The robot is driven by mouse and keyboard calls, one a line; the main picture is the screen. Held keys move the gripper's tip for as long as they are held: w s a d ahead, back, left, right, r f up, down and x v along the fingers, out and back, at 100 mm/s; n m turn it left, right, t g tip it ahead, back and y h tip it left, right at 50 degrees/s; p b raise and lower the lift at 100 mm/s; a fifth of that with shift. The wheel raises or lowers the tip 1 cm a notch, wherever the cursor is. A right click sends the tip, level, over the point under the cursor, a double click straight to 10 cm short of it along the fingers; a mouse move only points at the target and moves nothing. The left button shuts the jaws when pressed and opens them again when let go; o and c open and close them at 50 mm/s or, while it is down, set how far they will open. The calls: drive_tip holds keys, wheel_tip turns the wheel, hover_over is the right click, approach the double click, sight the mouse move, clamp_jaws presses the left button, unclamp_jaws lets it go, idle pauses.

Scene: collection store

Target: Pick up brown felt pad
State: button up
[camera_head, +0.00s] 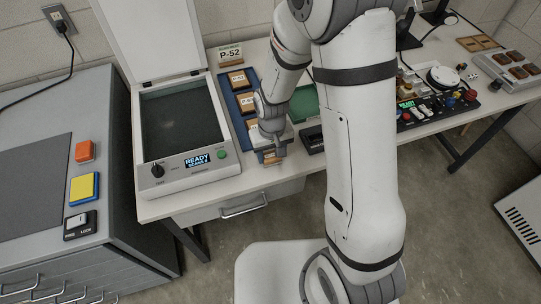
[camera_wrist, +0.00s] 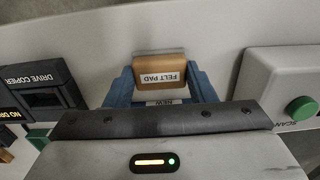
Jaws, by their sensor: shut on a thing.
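The brown felt pad (camera_wrist: 160,68) is a small tan-brown block with a white "FELT PAD" label, upside down in the wrist view. My gripper (camera_wrist: 160,86) is shut on it, with one blue-grey finger at each side. In the head view, my gripper (camera_head: 270,153) points down near the table's front edge, right of the scanner. The pad (camera_head: 272,160) shows only partly between the fingers there. I cannot tell from these frames whether it touches the table. A "NEW" label shows between the fingers, partly hidden.
The scanner (camera_head: 186,183) with its lid up stands left of my gripper. A blue tray (camera_head: 229,96) with brown labelled blocks lies behind it. The drive copier (camera_wrist: 38,78) is close on the other side. A control panel (camera_head: 438,108) and other devices stand farther right.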

sight(271, 155)
wheel_tip(271, 155, up, 10)
idle(0.5)
